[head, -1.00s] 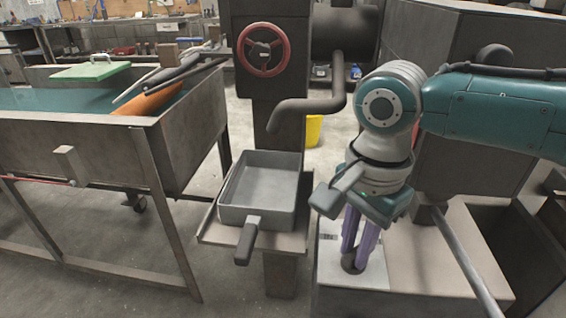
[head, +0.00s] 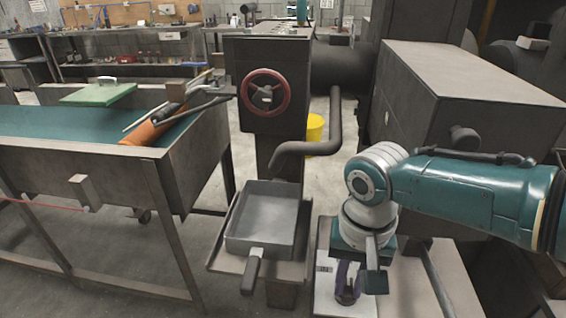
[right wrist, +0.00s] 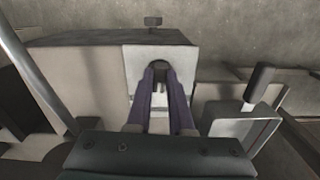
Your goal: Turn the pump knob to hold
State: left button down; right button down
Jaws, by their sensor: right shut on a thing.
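The pump knob (head: 347,297) is a small dark knob on a light plate (head: 325,268) on top of a box at the lower right of the head view. In the right wrist view the dark knob (right wrist: 160,72) sits on the light plate between the purple fingertips. My right gripper (head: 347,287) points down with its fingers around the knob and is shut on it; it also shows in the right wrist view (right wrist: 161,78). The fingers and wrist hide part of the knob, and I cannot read its setting. My left gripper is not in view.
A grey pan (head: 265,222) with a handle sits on a shelf left of the box, under a dark spout (head: 300,150). A red handwheel (head: 265,93) is on the column above. A tank with teal contents (head: 60,122) stands at the left.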

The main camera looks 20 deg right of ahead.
aim_at(348, 289)
jog(key=shift+n, duration=0.5)
jog(key=c, duration=0.8)
grip_release()
jog(key=shift+r, duration=0.1)
jog(key=shift+r+p, duration=0.4)
notch_tip(348, 289, up, 9)
jog(key=p, duration=0.3)
jog(key=shift+p, duration=0.3)
